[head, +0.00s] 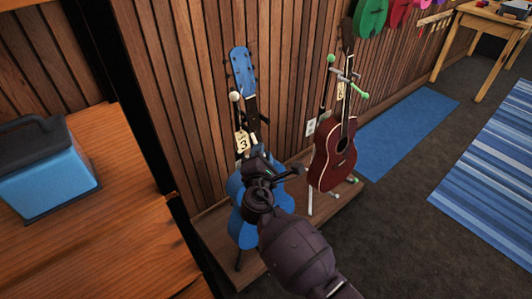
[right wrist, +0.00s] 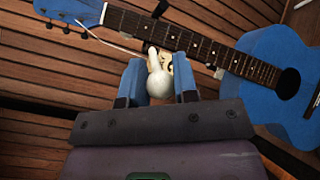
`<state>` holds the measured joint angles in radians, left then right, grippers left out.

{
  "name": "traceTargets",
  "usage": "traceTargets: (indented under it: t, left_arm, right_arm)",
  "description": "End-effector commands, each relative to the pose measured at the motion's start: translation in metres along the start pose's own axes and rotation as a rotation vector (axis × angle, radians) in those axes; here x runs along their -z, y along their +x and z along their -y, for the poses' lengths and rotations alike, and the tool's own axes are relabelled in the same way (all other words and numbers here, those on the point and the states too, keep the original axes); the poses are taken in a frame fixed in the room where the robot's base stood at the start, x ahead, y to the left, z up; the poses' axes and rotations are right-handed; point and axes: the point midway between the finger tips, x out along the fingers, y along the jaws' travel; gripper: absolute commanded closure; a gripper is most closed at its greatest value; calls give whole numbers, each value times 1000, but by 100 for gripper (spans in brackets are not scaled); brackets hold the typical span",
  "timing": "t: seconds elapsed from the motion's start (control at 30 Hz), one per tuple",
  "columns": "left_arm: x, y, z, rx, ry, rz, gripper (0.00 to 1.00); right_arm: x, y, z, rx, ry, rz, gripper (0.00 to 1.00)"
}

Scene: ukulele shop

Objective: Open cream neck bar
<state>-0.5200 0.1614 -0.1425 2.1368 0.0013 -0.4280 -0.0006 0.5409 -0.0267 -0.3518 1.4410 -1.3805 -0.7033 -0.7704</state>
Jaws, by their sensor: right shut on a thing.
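The blue ukulele (head: 243,75) stands upright on a stand against the slatted wall. A cream ball (head: 234,96) shows beside its neck in the head view. My right gripper (head: 256,158) is in front of the ukulele's body and hides part of it. In the right wrist view, the fingers of my right gripper (right wrist: 158,85) are shut around the cream knob of the neck bar (right wrist: 160,84). A thin pale rod runs from near the knob up left towards the headstock. How far the bar stands from the neck (right wrist: 190,42) is hard to tell. My left gripper is not in view.
A tag marked 3 (head: 242,141) hangs at the blue ukulele's neck. A dark red ukulele (head: 333,155) stands to the right, with a green-tipped bar (head: 361,95) at its neck. A wooden counter (head: 120,220) with a blue case (head: 45,175) is at the left. Carpet is open at right.

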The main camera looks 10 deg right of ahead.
Motion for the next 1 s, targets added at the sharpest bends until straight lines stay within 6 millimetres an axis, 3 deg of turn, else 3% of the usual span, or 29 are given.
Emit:
traceTargets:
  t: [0.03,0.57,0.6,0.8,1.0]
  left_arm:
    - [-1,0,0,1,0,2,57]
    - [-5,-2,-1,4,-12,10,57]
    - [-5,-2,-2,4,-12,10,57]
    - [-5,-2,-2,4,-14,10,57]
    - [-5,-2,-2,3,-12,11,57]
  right_arm:
    - [3,-1,-9,-15,5,-7,100]
    - [6,-3,-13,-19,9,-11,100]
    - [6,-3,-13,-19,9,-11,71]
    - [5,-2,-10,-15,7,-9,41]
    - [4,-2,-7,-9,4,-6,41]
